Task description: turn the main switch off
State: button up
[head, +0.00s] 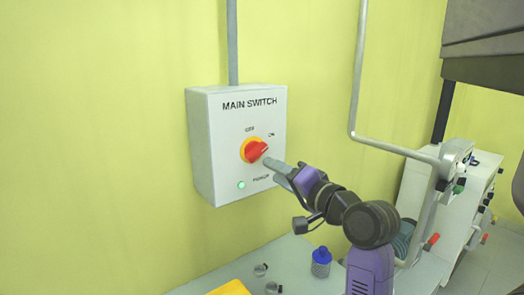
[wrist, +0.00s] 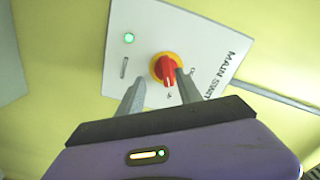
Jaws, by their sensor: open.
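The main switch is a light grey wall box (head: 205,150) lettered MAIN SWITCH, with a red rotary knob (head: 257,151) on a yellow disc. The knob's grip lies slanted in the head view, its upper right end towards the ON mark. The green lamp (head: 241,184) below it is lit. My gripper (head: 268,166) is open, with its fingertips close to the lower right of the knob. In the wrist view, the knob (wrist: 166,70) shows between the fingertips (wrist: 158,79), nearer the right finger. Whether that finger touches it I cannot tell.
A grey conduit (head: 232,40) runs up from the box. A bent grey pipe (head: 357,80) stands to the right. Below, a bench holds a blue bottle (head: 321,262), small metal parts and a yellow item (head: 230,288). The wall left of the box is clear.

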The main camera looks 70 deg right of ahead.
aim_at(259, 154)
jog(key=w+d, duration=0.1)
jog(key=w, duration=0.1)
jog(key=w+d+r+p, duration=0.1)
jog(key=w+d, duration=0.2)
jog(key=w, duration=0.1)
jog(key=shift+d+r+p, duration=0.3)
jog(key=shift+d, duration=0.1)
jog(key=shift+c, duration=0.2)
grip_shut()
